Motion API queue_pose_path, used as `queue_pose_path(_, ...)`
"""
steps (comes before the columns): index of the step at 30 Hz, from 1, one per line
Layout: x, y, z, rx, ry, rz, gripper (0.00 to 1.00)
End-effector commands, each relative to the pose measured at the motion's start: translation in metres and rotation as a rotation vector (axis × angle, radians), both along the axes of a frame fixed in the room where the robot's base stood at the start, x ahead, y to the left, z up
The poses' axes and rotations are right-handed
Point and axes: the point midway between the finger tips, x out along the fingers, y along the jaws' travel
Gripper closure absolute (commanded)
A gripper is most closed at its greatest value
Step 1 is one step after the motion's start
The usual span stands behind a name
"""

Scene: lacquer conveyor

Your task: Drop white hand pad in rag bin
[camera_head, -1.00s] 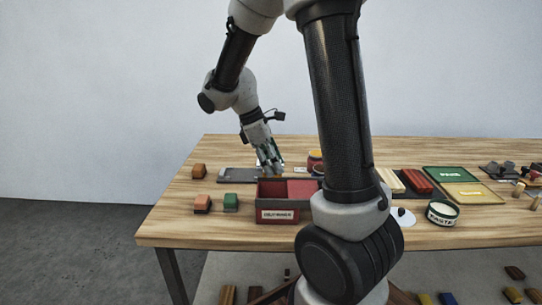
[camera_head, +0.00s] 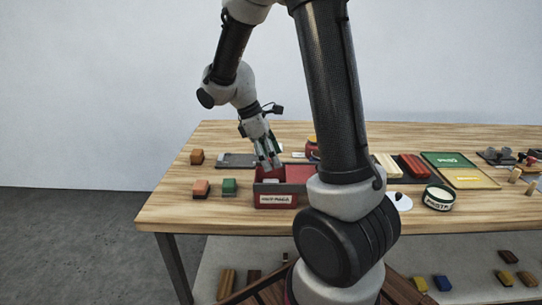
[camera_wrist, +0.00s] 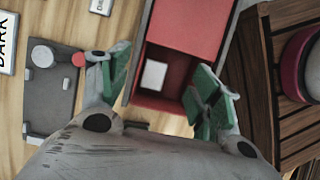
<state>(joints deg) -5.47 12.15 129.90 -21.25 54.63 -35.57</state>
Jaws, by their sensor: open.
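A small white pad (camera_wrist: 153,74) lies inside the open compartment of a red box (camera_wrist: 174,101) in the wrist view. The box (camera_head: 275,202) stands near the table's front edge in the head view, with a white label on its front. My gripper (camera_wrist: 160,84) is open, its green-lined fingers apart on either side of the pad's compartment. In the head view my gripper (camera_head: 268,164) points down at the box's back left part. The pad is hidden in the head view. I cannot make out a bin marked for rags.
Orange and green blocks (camera_head: 229,187) stand left of the box. A grey plate with a knob (camera_wrist: 50,88) lies beside it. A paste tin (camera_head: 438,198) and coloured trays (camera_head: 460,170) are to the right. Slatted wood (camera_wrist: 290,80) lies beyond the table edge.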

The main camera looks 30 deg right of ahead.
Motion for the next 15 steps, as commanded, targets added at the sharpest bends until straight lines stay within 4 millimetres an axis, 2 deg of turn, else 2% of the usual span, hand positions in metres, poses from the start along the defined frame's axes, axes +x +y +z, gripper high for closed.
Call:
queue_pose_path(4,0.001,0.001,0.003,0.000,-0.001,0.000,0.36)
queue_pose_path(7,0.004,0.005,0.014,0.000,-0.003,0.001,0.36)
queue_pose_path(15,0.017,0.024,0.069,0.000,-0.006,0.002,0.36)
